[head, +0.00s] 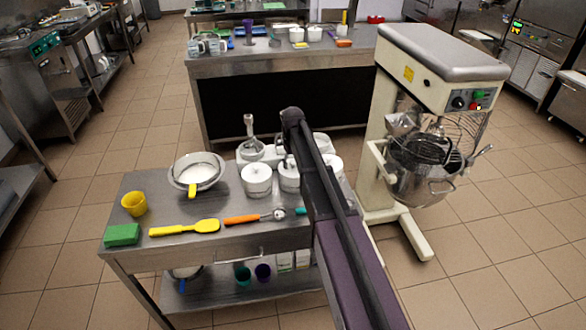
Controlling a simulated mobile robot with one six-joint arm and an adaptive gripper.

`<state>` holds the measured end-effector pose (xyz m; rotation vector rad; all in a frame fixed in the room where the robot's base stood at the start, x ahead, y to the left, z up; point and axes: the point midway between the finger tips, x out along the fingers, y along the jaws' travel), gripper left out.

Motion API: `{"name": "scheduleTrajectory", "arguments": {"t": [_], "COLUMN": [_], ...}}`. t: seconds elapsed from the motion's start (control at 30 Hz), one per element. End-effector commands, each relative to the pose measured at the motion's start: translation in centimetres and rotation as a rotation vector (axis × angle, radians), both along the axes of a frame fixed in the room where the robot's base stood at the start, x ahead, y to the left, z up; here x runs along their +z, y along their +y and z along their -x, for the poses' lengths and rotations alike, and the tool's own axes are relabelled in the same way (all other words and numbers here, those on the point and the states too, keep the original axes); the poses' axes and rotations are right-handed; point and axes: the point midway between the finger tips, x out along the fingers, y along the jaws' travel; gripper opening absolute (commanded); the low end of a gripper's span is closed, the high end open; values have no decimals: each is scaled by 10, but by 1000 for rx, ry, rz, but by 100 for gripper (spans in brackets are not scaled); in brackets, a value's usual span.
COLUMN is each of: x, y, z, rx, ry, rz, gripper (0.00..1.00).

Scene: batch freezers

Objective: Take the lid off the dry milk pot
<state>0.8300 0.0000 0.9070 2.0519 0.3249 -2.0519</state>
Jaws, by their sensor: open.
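Several white lidded pots stand in a row at the back right of the near steel table. The left pot (257,180) has its lid on, with a knob on top. A middle pot (289,178) is partly covered by my arm, and a right pot (334,164) shows beside the arm. No label is readable, so I cannot tell which is the dry milk pot. My arm reaches over the table's right side. My gripper (287,158) is small and dark, partly hidden by the arm, just above the middle pot. It appears open and empty; contact with the lid cannot be told.
The near table (150,188) also holds a metal bowl (198,169), yellow cup (134,203), green sponge (122,235), yellow spatula (185,228) and orange-handled tool (243,219). A large mixer (420,130) stands close on the right.

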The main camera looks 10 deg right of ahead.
Motion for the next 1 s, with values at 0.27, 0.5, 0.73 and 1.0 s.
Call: {"name": "scheduleTrajectory", "arguments": {"t": [0.27,0.5,0.73,1.0], "x": [0,0,0,7], "y": [0,0,0,0], "z": [0,0,0,0], "rx": [0,0,0,0], "ry": [0,0,0,0], "rz": [0,0,0,0], "gripper": [28,9,9,9]}}
